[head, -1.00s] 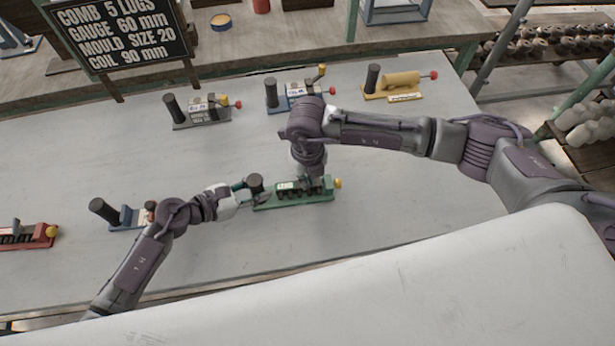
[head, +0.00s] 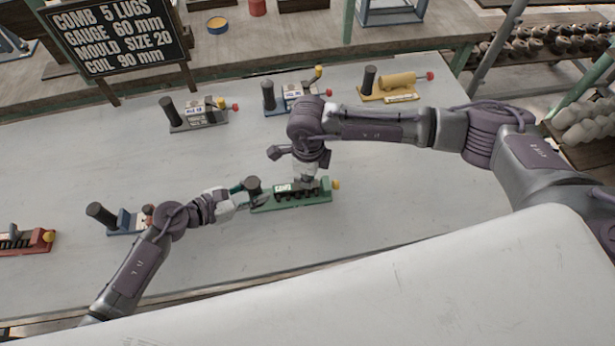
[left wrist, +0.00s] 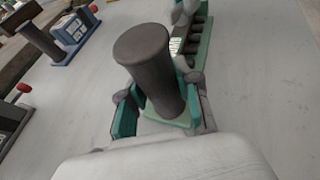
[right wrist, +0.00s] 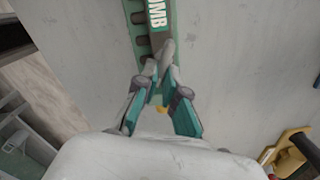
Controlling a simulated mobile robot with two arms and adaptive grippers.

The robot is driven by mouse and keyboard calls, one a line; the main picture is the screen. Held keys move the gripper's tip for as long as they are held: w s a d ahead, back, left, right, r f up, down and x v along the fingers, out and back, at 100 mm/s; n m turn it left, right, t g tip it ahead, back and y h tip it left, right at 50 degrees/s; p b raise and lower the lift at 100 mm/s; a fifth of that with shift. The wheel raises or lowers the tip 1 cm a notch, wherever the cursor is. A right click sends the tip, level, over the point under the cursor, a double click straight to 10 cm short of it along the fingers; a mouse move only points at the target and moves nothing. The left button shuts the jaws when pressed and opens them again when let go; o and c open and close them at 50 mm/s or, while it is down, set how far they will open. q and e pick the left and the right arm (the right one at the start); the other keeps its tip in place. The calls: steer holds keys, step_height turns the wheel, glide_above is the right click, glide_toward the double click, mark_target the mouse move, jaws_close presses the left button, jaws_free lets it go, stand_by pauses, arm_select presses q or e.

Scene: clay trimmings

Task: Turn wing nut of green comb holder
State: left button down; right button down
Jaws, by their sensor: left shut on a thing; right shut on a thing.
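The green comb holder (head: 292,205) lies on the grey table, with a dark upright post (head: 253,183) at its left end and a yellow knob (head: 337,184) at its right end. My left gripper (head: 247,195) is shut on the post; in the left wrist view the post (left wrist: 148,65) stands between its fingers. My right gripper (head: 311,183) points down at the right part of the holder. In the right wrist view its fingertips (right wrist: 162,62) meet over the holder's strip (right wrist: 137,40), beside the "COMB" label.
Other holders stand around: grey (head: 199,122), blue (head: 290,101) and yellow (head: 390,92) at the back, blue (head: 130,222) and red (head: 25,242) at the left. A sign (head: 118,38) reads comb 5 lugs. The table right of the green holder (head: 430,200) is clear.

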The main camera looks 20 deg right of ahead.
steer(key=n, duration=0.6)
steer(key=shift+w+d, duration=0.1)
steer(key=shift+w, duration=0.3)
steer(key=n, duration=0.5)
steer(key=shift+w, duration=0.25)
arm_select(q)
steer(key=shift+f, duration=0.1)
arm_select(e)
steer(key=shift+n, duration=0.5)
steer(key=c, duration=1.3)
jaws_free()
steer(key=shift+o, duration=0.2)
step_height(320, 180, up, 12)
